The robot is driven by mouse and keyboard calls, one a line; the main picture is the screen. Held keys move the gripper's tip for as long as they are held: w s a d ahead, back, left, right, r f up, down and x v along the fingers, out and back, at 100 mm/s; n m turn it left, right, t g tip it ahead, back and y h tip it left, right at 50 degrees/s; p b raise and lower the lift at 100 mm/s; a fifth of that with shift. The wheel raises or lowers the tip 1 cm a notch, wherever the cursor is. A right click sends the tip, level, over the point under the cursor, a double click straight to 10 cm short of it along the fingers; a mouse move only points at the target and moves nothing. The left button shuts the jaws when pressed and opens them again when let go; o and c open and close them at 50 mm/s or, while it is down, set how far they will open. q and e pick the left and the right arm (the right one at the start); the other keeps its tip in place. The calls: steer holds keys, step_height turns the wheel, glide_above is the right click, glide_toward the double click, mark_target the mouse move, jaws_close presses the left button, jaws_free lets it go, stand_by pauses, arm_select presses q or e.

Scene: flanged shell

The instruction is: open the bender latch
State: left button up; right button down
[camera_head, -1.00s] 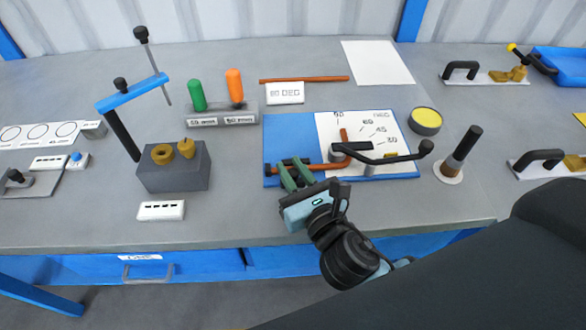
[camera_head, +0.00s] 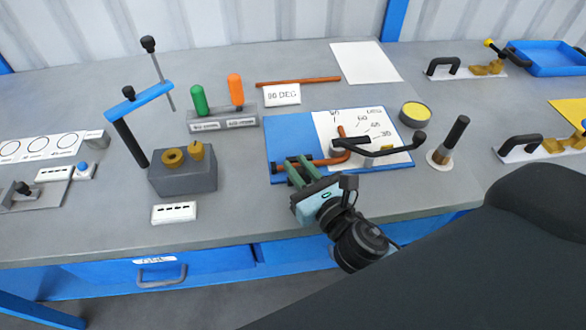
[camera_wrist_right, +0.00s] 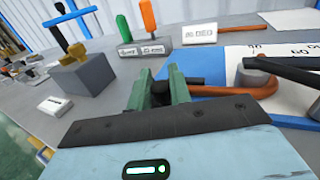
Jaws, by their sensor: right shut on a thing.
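The bender sits on a blue plate (camera_head: 279,134) with a white angle chart (camera_head: 328,125), near the table's front edge. A bent copper-coloured tube (camera_head: 342,148) lies in it, and its long black handle (camera_head: 388,150) reaches right. My right gripper (camera_head: 303,172) is at the plate's left front part. Its green fingers (camera_wrist_right: 160,92) are shut on a small black piece (camera_wrist_right: 160,88), which may be the latch; the fingers hide most of it. My left gripper is not in view.
Green (camera_head: 199,99) and orange (camera_head: 236,89) handles stand behind. A yellow-topped tin (camera_head: 415,114) and a black-handled post (camera_head: 451,141) are at right. Table between block and bender is clear.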

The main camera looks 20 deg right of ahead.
mark_target(302, 175)
steer(key=shift+s+a+f, duration=0.15)
steer(key=shift+f, duration=0.1)
steer(key=c, duration=1.7)
jaws_free()
steer(key=o, duration=0.4)
steer(key=shift+s+r, duration=0.15)
steer(key=shift+s, duration=0.05)
steer(key=shift+w, duration=0.1)
steer(key=s, duration=0.4)
steer(key=s+b, duration=0.1)
steer(key=s, duration=0.1)
steer(key=shift+d, duration=0.4)
steer(key=shift+s+d, duration=0.1)
steer(key=shift+s, duration=0.8)
